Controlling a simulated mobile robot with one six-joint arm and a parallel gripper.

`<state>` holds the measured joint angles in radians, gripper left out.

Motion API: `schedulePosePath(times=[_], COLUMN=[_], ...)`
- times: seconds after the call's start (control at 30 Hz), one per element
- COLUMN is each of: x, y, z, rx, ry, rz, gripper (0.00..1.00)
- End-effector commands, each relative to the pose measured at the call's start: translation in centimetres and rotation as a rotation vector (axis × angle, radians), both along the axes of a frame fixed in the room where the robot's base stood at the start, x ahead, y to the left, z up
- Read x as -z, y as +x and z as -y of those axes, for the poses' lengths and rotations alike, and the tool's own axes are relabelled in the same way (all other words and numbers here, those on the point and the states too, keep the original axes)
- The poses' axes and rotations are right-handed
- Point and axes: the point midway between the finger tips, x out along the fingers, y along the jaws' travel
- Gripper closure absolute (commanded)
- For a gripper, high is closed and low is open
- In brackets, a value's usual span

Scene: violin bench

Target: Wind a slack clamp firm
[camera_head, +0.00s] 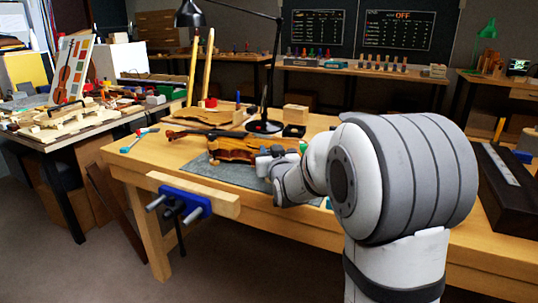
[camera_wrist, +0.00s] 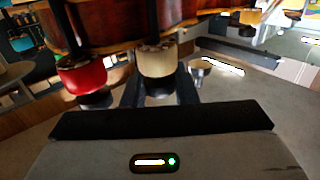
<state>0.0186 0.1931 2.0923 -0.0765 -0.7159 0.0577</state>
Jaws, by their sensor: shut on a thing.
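A violin body (camera_head: 232,148) lies on the grey mat (camera_head: 212,174) on the bench. My gripper (camera_head: 266,160) is at its near right side, low over the mat. In the wrist view the brown violin edge (camera_wrist: 120,22) crosses the top, with spool clamps along it. My gripper (camera_wrist: 158,84) is shut on a cream clamp spool (camera_wrist: 157,62), which sits between its two dark fingers under the violin edge. A red clamp spool (camera_wrist: 82,76) stands just left of the fingers, close to them. Which clamp is slack cannot be told. My arm hides part of the mat.
A blue vise with a wooden jaw (camera_head: 190,200) juts from the bench front (camera_head: 262,219). A black lamp (camera_head: 264,126) and a wooden block (camera_head: 296,113) stand behind the violin. A small pale round thing (camera_wrist: 203,66) is right of the fingers.

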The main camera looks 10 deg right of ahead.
Motion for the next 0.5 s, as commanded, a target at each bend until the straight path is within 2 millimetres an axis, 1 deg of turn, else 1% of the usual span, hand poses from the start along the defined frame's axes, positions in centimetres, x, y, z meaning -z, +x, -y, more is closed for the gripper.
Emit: schedulePosePath(times=[0.07, 0.5], x=[0.30, -0.30], y=[-0.01, 0.06], z=[-0.19, -0.26], rx=[0.038, 0.336], ry=[0.002, -0.001], rz=[0.001, -0.004], gripper=[0.97, 0.97])
